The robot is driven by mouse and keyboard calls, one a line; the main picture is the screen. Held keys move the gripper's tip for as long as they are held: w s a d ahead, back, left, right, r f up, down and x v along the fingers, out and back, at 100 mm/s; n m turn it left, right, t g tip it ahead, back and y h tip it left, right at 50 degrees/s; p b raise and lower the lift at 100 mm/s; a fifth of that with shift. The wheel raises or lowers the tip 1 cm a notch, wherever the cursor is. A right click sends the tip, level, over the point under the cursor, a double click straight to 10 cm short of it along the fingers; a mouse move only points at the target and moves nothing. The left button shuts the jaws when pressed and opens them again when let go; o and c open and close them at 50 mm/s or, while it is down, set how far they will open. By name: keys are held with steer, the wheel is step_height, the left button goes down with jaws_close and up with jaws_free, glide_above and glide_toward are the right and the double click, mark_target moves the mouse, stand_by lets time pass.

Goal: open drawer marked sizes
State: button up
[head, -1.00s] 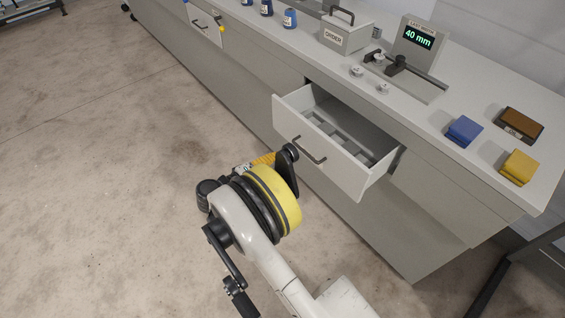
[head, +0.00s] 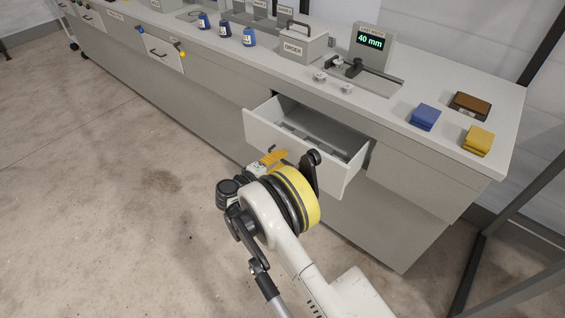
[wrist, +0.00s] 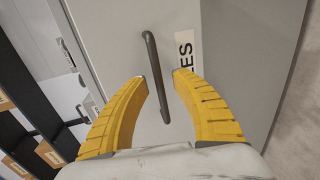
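The drawer (head: 300,157) stands pulled out of the cabinet in the head view, with dividers inside. In the wrist view its light grey front (wrist: 115,30) fills the middle. A white label (wrist: 186,60) there is partly hidden by a finger; only letters like "ES" show. The dark bar handle (wrist: 151,60) runs across the gap between my yellow fingertips, with the fingers apart on either side of it. Whether they touch it cannot be told. In the head view my gripper (head: 272,159) is at the drawer front and hides most of the handle (head: 271,149).
The floor (head: 110,200) in front of the cabinet is clear.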

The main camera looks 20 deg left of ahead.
steer(key=shift+w, duration=0.1)
jaws_close()
steer(key=f+v, duration=0.1)
steer(key=v, duration=0.5)
jaws_free()
steer(key=shift+f, duration=0.1)
steer(key=v, duration=1.2)
steer(key=shift+s, duration=0.25)
steer(key=shift+a, duration=0.15)
stand_by(0.5)
